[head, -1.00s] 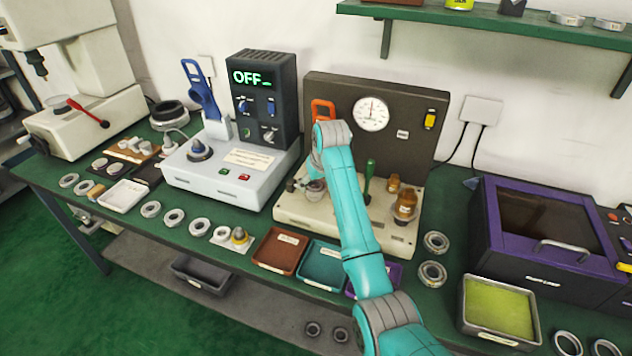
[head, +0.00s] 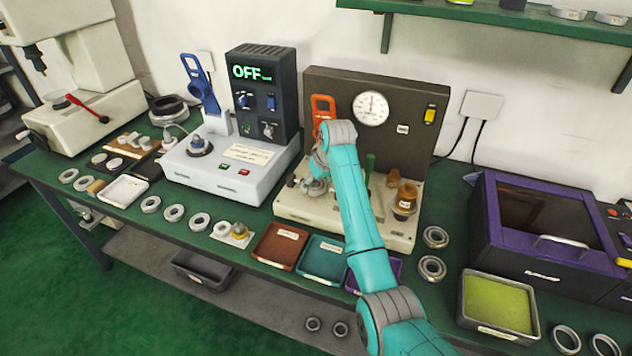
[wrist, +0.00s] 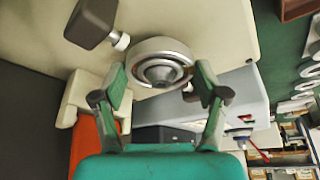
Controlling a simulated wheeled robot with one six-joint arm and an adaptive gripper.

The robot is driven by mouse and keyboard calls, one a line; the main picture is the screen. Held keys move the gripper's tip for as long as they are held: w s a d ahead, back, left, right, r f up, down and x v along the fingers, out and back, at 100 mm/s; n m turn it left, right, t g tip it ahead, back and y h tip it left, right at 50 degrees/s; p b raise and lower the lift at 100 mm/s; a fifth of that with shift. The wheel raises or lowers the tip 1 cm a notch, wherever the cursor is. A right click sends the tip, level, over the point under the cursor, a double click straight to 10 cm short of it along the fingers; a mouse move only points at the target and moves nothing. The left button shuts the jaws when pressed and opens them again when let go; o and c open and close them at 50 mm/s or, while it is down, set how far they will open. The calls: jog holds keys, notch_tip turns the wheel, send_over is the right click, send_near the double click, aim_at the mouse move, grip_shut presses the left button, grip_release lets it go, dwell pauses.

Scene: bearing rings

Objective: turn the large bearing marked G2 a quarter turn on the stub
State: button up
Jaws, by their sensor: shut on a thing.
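A large metal bearing ring (wrist: 160,58) with a grey conical centre lies between my gripper's fingers in the wrist view. Its G2 mark cannot be read. The stub is not clearly visible behind it. My gripper (wrist: 160,86) is shut on this bearing, with one green finger on each side of the ring. In the head view my gripper (head: 316,187) is at the left part of the cream test stand base (head: 325,211), below the orange handle, and the bearing there is mostly hidden by it.
A brown panel with a dial gauge (head: 371,107) stands behind. A green lever (head: 369,167) and an amber jar (head: 405,197) are to the right of my gripper. The white OFF unit (head: 225,167) is close on the left. A dark block (wrist: 92,20) is near the ring.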

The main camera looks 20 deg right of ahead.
jog(key=shift+n, duration=0.4)
jog(key=shift+n+g+y, duration=0.3)
jog(key=shift+n+y, duration=0.3)
jog(key=shift+n, duration=0.6)
